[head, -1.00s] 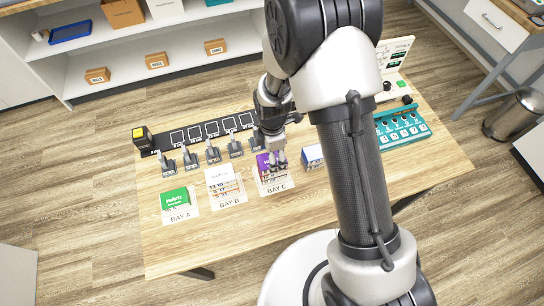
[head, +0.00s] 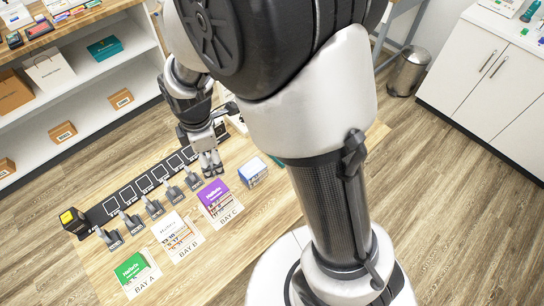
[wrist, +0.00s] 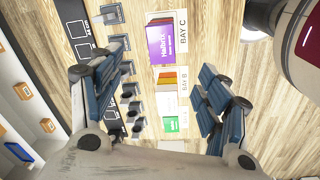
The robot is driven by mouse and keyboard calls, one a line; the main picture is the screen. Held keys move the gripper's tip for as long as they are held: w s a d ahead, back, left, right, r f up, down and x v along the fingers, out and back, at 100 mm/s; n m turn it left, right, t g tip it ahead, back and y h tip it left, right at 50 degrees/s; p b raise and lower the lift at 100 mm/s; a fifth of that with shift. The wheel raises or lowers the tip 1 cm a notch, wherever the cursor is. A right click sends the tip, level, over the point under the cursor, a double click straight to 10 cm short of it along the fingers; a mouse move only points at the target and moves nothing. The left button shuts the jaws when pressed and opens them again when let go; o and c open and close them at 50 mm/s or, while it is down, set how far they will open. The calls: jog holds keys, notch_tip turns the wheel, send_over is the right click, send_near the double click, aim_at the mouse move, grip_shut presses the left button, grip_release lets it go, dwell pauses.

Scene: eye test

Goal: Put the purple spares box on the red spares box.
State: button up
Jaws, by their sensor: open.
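The purple spares box (head: 215,193) lies at the place marked BAY C on the wooden table, with its purple face up. It also shows in the wrist view (wrist: 160,43), between the spread fingers but apart from them. My gripper (head: 211,166) is open and empty, and in the head view its fingers appear just behind the purple box. The wrist view also shows my gripper (wrist: 160,75) with its blue finger pads wide apart.
A green box (head: 131,267) lies at BAY A and a white-topped one (head: 170,230) at BAY B. A blue and white box (head: 252,171) stands right of BAY C. Several grey holders (head: 154,208) line the black strip (head: 97,215) behind. Shelves stand at the back left.

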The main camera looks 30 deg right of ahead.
jog(key=s+d+r+m+t, duration=0.1)
jog(key=s+d+r+m, duration=0.3)
jog(key=r, duration=0.3)
jog(key=s+d+r+m+t, duration=0.1)
jog(key=s+d+r+m, duration=0.2)
jog(key=s+r+m, duration=0.3)
jog(key=s+d+r+m+t, duration=0.1)
jog(key=s+d+r+m, duration=0.2)
jog(key=s+r+m, duration=0.2)
jog(key=s+m, duration=0.2)
jog(key=s, duration=0.1)
jog(key=shift+s+t, duration=0.4)
